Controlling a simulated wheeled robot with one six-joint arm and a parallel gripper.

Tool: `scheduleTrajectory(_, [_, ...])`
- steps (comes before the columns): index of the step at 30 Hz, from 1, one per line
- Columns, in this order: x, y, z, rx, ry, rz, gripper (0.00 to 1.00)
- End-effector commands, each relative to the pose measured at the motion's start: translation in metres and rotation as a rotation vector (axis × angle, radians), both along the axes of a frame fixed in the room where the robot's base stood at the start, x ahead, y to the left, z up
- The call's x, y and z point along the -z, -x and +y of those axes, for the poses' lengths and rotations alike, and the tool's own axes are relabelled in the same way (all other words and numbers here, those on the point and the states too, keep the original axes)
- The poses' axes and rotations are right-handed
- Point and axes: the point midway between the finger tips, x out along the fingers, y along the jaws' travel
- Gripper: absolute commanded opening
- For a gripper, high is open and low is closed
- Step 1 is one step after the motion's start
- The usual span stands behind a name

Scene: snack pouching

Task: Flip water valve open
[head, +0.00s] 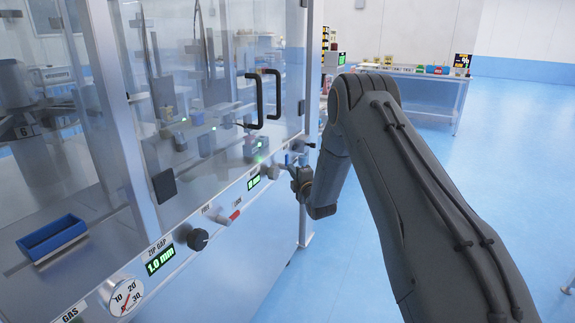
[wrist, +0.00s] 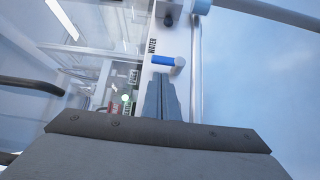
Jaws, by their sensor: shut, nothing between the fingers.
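The water valve (wrist: 168,61) has a blue lever and a pale round end, and sits beside the WATER label on the machine's front rail in the wrist view. Its lever lies sideways in that picture. My gripper (wrist: 160,80) is shut and empty, its fingertips just below the blue lever in the picture. I cannot tell whether they touch it. In the head view my gripper (head: 291,168) is at the far end of the control rail, and the valve is hard to make out beside it.
The rail also carries a red-tipped lever (head: 235,215), a black knob (head: 198,239), a round gauge (head: 121,296) and a ZIP GAP display (head: 160,259). Glass doors with black handles (head: 268,98) rise above the rail. Open blue floor lies to the right.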

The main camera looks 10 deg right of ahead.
Motion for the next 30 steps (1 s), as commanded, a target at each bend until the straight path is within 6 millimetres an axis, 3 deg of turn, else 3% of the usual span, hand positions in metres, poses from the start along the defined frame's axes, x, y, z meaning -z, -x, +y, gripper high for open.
scheduleTrajectory(6, [0.000,-0.035,0.007,-0.001,0.000,0.000,0.00])
scheduleTrajectory(12, [0.000,-0.052,0.009,-0.001,-0.001,0.000,0.00])
scheduleTrajectory(26, [0.000,-0.056,0.010,-0.001,-0.002,0.002,0.00])
scheduleTrajectory(30, [-0.001,-0.056,0.019,-0.010,-0.010,0.014,0.00])
